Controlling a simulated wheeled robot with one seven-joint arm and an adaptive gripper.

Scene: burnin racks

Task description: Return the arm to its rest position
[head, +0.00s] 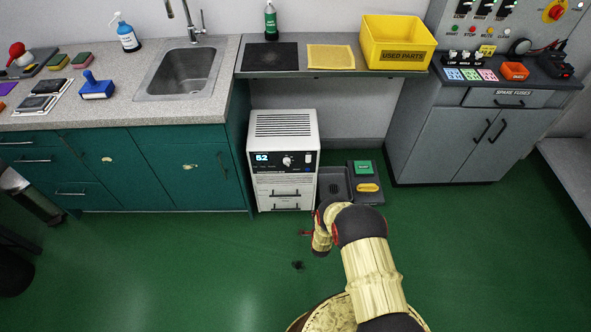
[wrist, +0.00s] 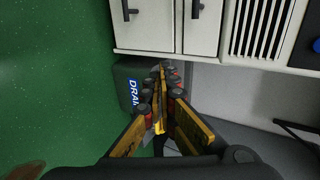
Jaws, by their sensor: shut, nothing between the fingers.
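My gripper (wrist: 161,80) shows in the wrist view with its black and yellow fingers together and nothing between them. In the head view my cream and black arm reaches up from the bottom right of centre and bends down in front of the white machine; the fingers are too small to make out there.
The white machine (head: 283,139) with a lit display stands under the shelf (head: 310,73). A dark tray unit (head: 366,168) stands to its right. Green cabinets (head: 120,165) are at left, a grey cabinet (head: 455,140) at right. The green floor (head: 180,270) is open in front.

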